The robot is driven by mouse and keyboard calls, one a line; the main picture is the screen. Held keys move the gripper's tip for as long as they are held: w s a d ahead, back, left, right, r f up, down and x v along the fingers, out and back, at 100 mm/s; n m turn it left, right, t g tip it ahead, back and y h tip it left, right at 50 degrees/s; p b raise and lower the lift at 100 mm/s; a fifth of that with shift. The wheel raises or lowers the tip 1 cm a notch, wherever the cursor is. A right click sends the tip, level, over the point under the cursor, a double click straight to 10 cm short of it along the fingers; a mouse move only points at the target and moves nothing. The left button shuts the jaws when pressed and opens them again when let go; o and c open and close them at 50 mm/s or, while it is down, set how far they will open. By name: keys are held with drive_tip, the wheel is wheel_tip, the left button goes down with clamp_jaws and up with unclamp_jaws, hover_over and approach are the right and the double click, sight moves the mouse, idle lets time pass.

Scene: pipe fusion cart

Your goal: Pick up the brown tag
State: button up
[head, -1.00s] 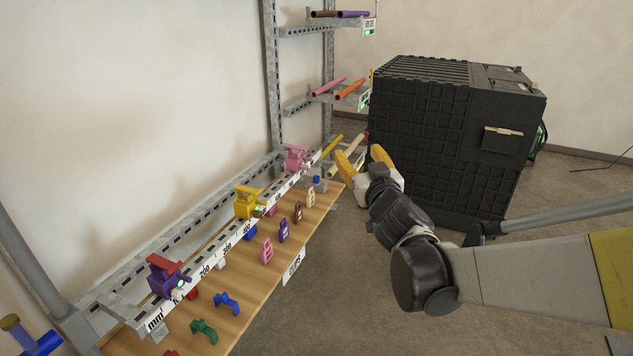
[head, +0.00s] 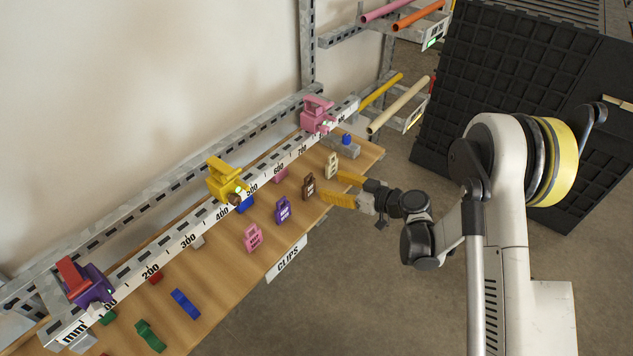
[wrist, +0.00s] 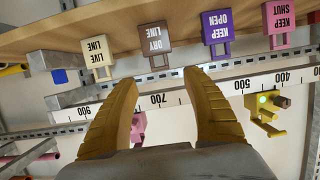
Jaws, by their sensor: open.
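The brown tag (head: 308,187) stands near the front edge of the wooden shelf, between a cream tag (head: 331,165) and a purple tag (head: 283,210). In the wrist view the brown tag (wrist: 155,40) reads "DRY LINE". My gripper (head: 338,187) is open and empty, its yellow fingers pointing at the brown tag from the shelf's front side. In the wrist view the brown tag is beyond the fingertips (wrist: 161,80), roughly centred between them. I see no contact.
A pink tag (head: 253,238) stands further left along the wooden shelf (head: 222,283). Behind the tags runs a ruler rail (head: 205,230) with yellow (head: 226,180) and pink (head: 316,114) clamps. Blue and green clips lie at the left. A black crate (head: 500,90) stands at the back right.

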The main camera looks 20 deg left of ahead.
sight(308, 177)
drive_tip(key=b+x, duration=0.1)
drive_tip(key=x, duration=0.3)
drive_tip(key=shift+s+a+f, duration=0.1)
drive_tip(key=b+x, duration=0.2)
drive_tip(key=x, duration=0.3)
drive_tip(key=shift+w+a+f, duration=0.1)
drive_tip(key=shift+w, duration=0.1)
drive_tip(key=c, duration=0.9)
